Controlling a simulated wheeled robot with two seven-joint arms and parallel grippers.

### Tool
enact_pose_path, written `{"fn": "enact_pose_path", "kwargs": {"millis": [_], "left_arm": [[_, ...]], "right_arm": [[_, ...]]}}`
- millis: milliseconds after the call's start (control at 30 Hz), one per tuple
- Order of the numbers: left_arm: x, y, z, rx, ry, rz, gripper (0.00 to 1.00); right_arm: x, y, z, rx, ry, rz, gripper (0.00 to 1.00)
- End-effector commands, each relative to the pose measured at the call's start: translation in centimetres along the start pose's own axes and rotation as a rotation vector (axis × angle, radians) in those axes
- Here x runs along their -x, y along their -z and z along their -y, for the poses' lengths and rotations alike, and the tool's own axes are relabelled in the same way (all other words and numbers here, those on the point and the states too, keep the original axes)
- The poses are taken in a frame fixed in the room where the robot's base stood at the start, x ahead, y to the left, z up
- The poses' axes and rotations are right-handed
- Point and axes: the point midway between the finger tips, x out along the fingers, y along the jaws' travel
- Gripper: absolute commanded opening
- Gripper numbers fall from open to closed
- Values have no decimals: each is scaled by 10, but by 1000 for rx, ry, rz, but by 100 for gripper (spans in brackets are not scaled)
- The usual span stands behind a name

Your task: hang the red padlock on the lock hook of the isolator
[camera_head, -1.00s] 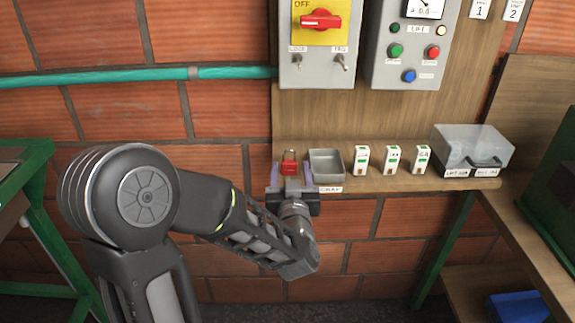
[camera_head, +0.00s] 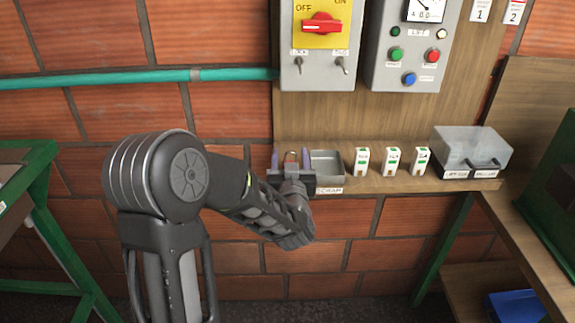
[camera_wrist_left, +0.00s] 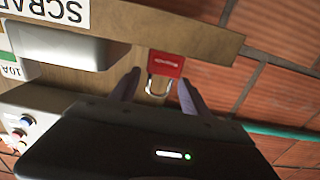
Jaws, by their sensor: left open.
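The red padlock (camera_head: 292,157) stands on the wooden shelf at the left, largely hidden behind my wrist in the head view. In the left wrist view the padlock (camera_wrist_left: 166,64) shows its red body and silver shackle. My left gripper (camera_head: 292,156) is open, with one finger on each side of the padlock. In the left wrist view its fingers (camera_wrist_left: 158,82) have visible gaps to the padlock. The grey isolator (camera_head: 320,75) hangs above on the board, with a red handle on a yellow plate. Its lock hook (camera_head: 299,63) is at lower left, bare.
A grey scrap tray (camera_head: 327,168) stands just right of the padlock. Several small white breakers (camera_head: 392,161) and a clear-lidded box (camera_head: 470,150) are farther right on the shelf. A second hook (camera_head: 343,65) is on the isolator. A teal pipe (camera_head: 130,78) runs along the brick wall.

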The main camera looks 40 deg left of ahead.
Motion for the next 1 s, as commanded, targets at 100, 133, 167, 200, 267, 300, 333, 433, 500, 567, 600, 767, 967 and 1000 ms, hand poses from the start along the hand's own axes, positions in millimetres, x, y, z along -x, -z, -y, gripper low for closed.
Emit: {"fn": "enact_pose_path", "kwargs": {"millis": [100, 133, 167, 200, 267, 300, 333, 433, 500, 567, 600, 767, 967, 1000], "left_arm": [[0, 0, 0, 0, 0, 0, 55], [0, 0, 0, 0, 0, 0, 55], [0, 0, 0, 0, 0, 0, 55], [0, 0, 0, 0, 0, 0, 55], [0, 0, 0, 0, 0, 0, 55], [0, 0, 0, 0, 0, 0, 55], [0, 0, 0, 0, 0, 0, 55], [1, 0, 0, 0, 0, 0, 55], [1, 0, 0, 0, 0, 0, 54], [1, 0, 0, 0, 0, 0, 49], [1, 0, 0, 0, 0, 0, 46], [1, 0, 0, 0, 0, 0, 32], [1, 0, 0, 0, 0, 0, 16], [1, 0, 0, 0, 0, 0, 13]], "right_arm": [[0, 0, 0, 0, 0, 0, 36], [0, 0, 0, 0, 0, 0, 36], [0, 0, 0, 0, 0, 0, 36], [0, 0, 0, 0, 0, 0, 36], [0, 0, 0, 0, 0, 0, 36], [0, 0, 0, 0, 0, 0, 36], [0, 0, 0, 0, 0, 0, 36], [0, 0, 0, 0, 0, 0, 36], [0, 0, 0, 0, 0, 0, 36], [0, 0, 0, 0, 0, 0, 36], [0, 0, 0, 0, 0, 0, 36], [0, 0, 0, 0, 0, 0, 36], [0, 0, 0, 0, 0, 0, 36], [0, 0, 0, 0, 0, 0, 36]]}}
